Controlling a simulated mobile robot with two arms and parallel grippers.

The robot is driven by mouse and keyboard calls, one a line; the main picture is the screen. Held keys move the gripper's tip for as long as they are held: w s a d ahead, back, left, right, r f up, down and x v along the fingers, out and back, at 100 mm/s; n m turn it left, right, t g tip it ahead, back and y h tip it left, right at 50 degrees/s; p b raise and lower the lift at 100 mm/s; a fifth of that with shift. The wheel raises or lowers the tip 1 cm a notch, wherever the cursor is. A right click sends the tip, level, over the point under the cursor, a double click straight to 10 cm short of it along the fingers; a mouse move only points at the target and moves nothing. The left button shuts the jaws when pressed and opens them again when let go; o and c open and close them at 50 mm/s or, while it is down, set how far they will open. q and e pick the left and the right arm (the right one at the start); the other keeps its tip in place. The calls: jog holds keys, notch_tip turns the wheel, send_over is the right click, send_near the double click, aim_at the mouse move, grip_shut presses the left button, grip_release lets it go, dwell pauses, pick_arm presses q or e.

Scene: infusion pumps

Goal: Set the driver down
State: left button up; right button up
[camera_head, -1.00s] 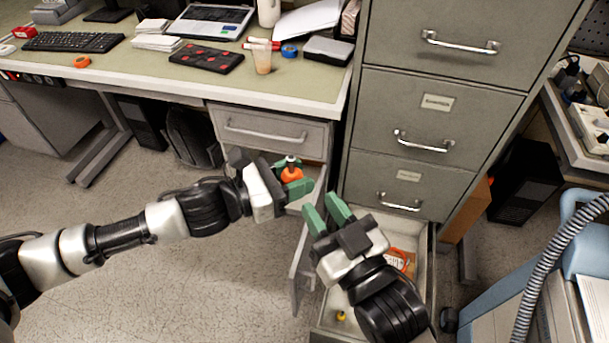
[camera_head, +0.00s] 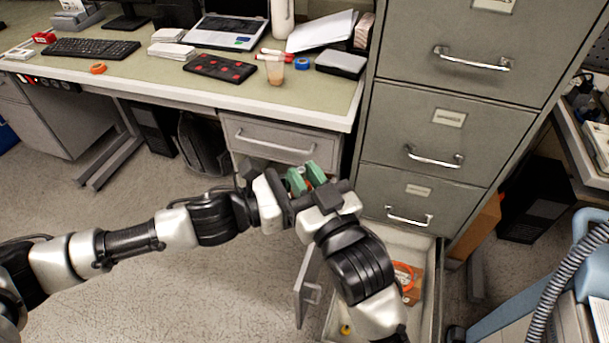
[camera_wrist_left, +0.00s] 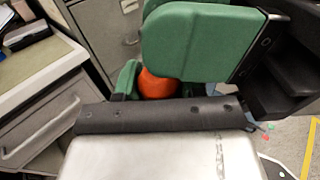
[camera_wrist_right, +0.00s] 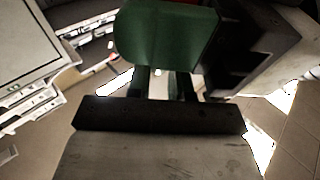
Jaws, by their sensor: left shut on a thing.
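The driver has an orange handle (camera_wrist_left: 158,85), seen in the left wrist view between the green fingers of my left gripper (camera_wrist_left: 140,78). My left gripper is shut on it. In the head view the driver is almost wholly hidden behind the fingers. My right gripper (camera_head: 306,177) is right at my left gripper, with its green fingers apart around the place of the driver; I cannot tell whether they touch it. The right wrist view shows one large green finger (camera_wrist_right: 165,35) of my right gripper and no clear sight of the driver.
An open bottom drawer (camera_head: 433,300) of the grey filing cabinet (camera_head: 440,120) lies below my right arm, with an orange item (camera_head: 405,280) inside. The desk (camera_head: 180,85) holds a laptop (camera_head: 225,30), a cup (camera_head: 275,68) and a dark pad with red spots (camera_head: 220,67).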

pick_arm(q)
jog(key=o, duration=1)
